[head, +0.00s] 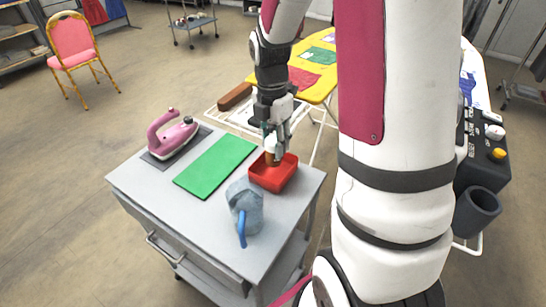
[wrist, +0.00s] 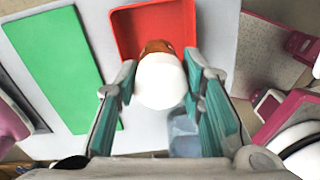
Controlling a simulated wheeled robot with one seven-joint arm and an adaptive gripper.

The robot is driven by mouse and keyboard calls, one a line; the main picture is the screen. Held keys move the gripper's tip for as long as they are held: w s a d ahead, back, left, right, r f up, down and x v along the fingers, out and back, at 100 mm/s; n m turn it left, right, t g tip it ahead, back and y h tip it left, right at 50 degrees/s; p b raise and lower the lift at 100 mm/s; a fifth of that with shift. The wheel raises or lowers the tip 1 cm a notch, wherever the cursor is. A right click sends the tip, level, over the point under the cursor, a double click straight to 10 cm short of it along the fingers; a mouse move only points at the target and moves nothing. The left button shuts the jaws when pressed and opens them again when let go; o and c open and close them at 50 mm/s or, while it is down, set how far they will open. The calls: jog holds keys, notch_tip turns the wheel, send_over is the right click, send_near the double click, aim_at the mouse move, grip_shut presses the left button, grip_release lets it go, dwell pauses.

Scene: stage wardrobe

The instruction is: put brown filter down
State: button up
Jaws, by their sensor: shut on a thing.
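My gripper (head: 273,143) is shut on the brown filter (head: 270,158), which hangs below the fingers at the red tray (head: 287,180) on the grey cart top. In the wrist view the filter shows a brown part (wrist: 157,46) and a rounded white end (wrist: 160,80) between the teal finger pads (wrist: 160,72). The brown part overlaps the lower edge of the red tray (wrist: 185,15) there. The visible tray floor is bare. I cannot tell whether the filter touches the tray.
A green mat (head: 216,166) lies left of the tray. A pink iron (head: 172,135) stands on a dark pad at the far left of the cart (head: 150,188). A blue-grey jug (head: 245,206) stands close in front of the tray. A yellow ironing board (head: 312,72) is behind.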

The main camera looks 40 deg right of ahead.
aim_at(274, 155)
jog(key=shift+f, duration=2.15)
jog(key=shift+f+b, duration=0.1)
jog(key=shift+b, duration=0.2)
jog(key=o, duration=1.2)
